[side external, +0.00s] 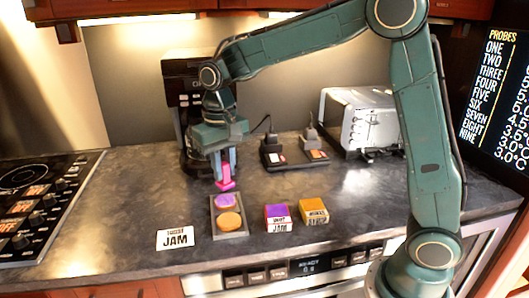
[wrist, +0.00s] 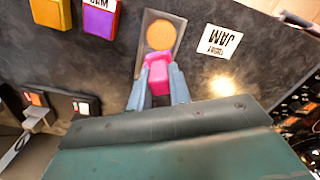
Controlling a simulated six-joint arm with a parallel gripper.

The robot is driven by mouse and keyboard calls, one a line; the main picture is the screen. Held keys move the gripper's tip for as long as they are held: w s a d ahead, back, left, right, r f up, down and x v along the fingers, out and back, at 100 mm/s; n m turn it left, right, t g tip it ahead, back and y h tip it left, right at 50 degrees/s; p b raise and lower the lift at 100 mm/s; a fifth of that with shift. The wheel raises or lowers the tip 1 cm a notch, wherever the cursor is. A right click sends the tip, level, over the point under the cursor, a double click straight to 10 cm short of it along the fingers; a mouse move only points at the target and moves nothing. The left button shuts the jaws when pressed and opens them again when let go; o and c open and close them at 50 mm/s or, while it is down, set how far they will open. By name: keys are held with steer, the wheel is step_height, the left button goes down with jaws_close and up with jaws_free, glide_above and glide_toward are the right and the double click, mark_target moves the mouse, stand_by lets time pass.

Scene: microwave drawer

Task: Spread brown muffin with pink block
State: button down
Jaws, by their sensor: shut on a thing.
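The tray holds two round muffins in a row. The brown muffin (side external: 230,220), plain orange-brown on top, is at the near end. A purple-topped muffin (side external: 225,202) is at the far end, closest to the pink block. In the wrist view the pink block (wrist: 158,76) sits between my fingers, with the brown muffin (wrist: 160,36) beyond it. The purple-topped muffin is hidden there. Contact between block and muffin cannot be told.
A purple jam block (side external: 278,212) and an orange block (side external: 313,208) stand right of the tray. A white JAM card (side external: 175,238) lies to its left. A coffee machine (side external: 188,85), a black switch base (side external: 292,158) and a toaster (side external: 362,120) stand behind. A stove is at left.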

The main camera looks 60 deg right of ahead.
mark_target(226, 183)
steer(key=shift+s+a, duration=0.2)
steer(key=shift+s, duration=0.05)
steer(key=shift+f, duration=0.1)
steer(key=shift+f, duration=1.85)
steer(key=shift+r, duration=1.5)
steer(key=shift+f, duration=0.15)
